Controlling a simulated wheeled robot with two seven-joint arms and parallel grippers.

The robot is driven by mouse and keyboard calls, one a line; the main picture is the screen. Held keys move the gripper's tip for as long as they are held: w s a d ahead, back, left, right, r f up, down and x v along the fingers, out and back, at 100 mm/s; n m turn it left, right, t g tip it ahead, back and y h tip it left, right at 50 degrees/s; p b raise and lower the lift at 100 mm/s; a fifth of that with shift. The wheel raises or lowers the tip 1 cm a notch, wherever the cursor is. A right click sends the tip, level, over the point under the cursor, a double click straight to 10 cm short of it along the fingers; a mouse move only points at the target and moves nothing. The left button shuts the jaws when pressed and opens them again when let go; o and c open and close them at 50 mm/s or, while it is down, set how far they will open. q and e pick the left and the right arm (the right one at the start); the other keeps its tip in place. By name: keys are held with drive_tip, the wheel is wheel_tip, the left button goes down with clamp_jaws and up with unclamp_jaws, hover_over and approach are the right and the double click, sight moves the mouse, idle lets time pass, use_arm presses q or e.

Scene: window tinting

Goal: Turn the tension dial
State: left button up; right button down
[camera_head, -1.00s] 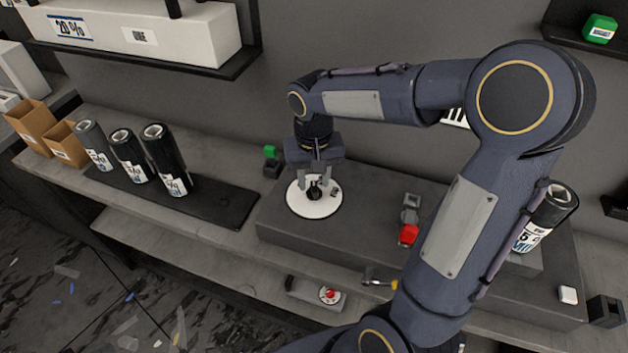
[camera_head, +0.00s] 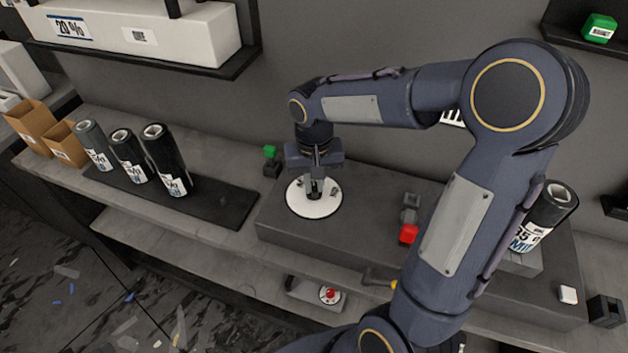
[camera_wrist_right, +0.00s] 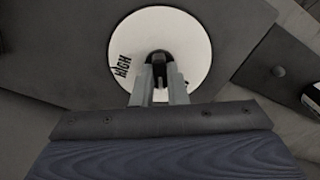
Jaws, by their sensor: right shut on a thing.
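The tension dial (camera_head: 299,203) is a white round plate with a black knob in its middle, set on top of a dark grey block. In the right wrist view the dial plate (camera_wrist_right: 190,40) carries the word HIGH at its left side. The black knob (camera_wrist_right: 159,56) stands at its centre, partly hidden by the fingers. My right gripper (camera_head: 315,190) reaches down over the plate from above. In the right wrist view its two fingers (camera_wrist_right: 158,80) are close together and shut on the knob. My left gripper is not in view.
A red-ended switch (camera_head: 408,234) sits on the block right of the dial. A red button (camera_head: 330,295) is on the lower shelf.

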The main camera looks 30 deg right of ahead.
sight(314, 186)
drive_tip(key=shift+m+b, duration=0.5)
drive_tip(key=shift+m, duration=2.2)
drive_tip(key=c, duration=1.4)
unclamp_jaws()
drive_tip(key=shift+c, duration=0.2)
wheel_tip(314, 186, up, 8)
drive_tip(key=shift+f, duration=0.1)
